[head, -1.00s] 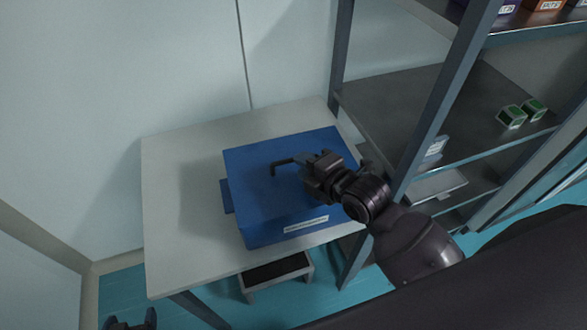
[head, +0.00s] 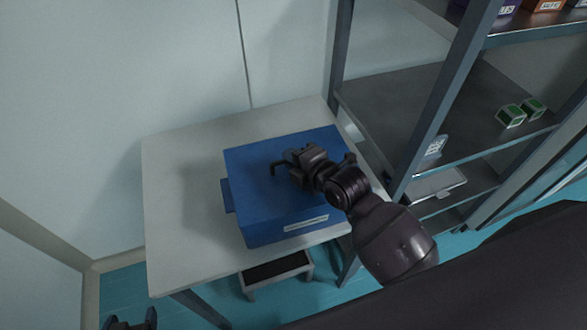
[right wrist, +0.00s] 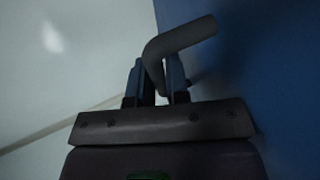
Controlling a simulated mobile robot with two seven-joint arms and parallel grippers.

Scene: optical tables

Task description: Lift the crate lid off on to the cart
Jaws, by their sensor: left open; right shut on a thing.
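The blue crate (head: 250,210) sits on a pale table with its blue lid (head: 250,165) on top. A dark bent handle (head: 274,168) rises from the lid; it also shows in the right wrist view (right wrist: 185,38). My right gripper (head: 292,163) is over the lid, shut on the handle; its fingers (right wrist: 158,80) lie on either side of the bar in the right wrist view. The handle's far part is hidden behind the gripper. My left gripper (head: 130,320) is open and empty at the bottom left edge, mostly cut off. No cart can be made out for certain.
The pale table (head: 170,230) has free room left of the crate. A shelf rack (head: 440,110) with dark shelves and two small green boxes (head: 520,112) stands close on the right. A step stool (head: 275,272) is below the table's front edge. A wall stands behind.

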